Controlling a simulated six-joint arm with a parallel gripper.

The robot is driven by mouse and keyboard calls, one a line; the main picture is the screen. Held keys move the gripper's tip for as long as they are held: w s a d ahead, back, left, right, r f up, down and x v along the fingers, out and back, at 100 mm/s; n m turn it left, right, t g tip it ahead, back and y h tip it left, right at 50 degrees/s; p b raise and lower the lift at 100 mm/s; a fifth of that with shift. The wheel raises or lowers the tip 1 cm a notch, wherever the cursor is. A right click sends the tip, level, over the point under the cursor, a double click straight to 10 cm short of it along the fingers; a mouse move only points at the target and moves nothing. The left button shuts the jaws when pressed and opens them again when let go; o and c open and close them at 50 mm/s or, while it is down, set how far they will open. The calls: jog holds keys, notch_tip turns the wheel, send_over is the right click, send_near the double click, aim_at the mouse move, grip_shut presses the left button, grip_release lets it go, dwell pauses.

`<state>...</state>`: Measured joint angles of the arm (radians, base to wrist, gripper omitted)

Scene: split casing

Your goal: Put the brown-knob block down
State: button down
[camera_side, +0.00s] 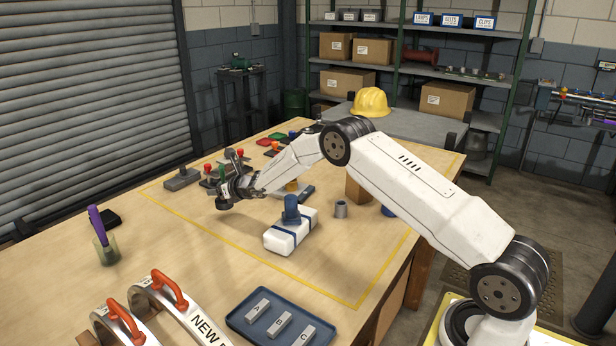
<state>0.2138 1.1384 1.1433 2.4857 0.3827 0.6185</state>
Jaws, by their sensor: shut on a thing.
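My gripper (228,193) is at the left end of my arm, low over the far-left part of the wooden table. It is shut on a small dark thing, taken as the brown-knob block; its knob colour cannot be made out. Part of the held thing shows at the jaws' lower end, and the jaws hide the rest. Whether it touches the table cannot be told. A grey block with a small knob (182,179) stands just left of my gripper. Blocks with red and green knobs stand close behind it, partly covered by my arm.
A white block with blue straps and a blue knob (291,238) and a grey cup (341,209) stand to the right. A blue tray (237,321) is in front, beside arches with red handles (170,287). A purple-handled tool (97,225) stands left. The middle-left table is clear.

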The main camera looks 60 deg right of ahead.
aim_at(220, 200)
jog(key=shift+w+f, duration=0.1)
jog(key=shift+w, duration=0.05)
jog(key=shift+f, duration=1.55)
jog(key=shift+f, duration=0.15)
jog(key=shift+c, duration=0.8)
grip_release()
jog(key=shift+f, duration=0.1)
jog(key=shift+r, duration=0.2)
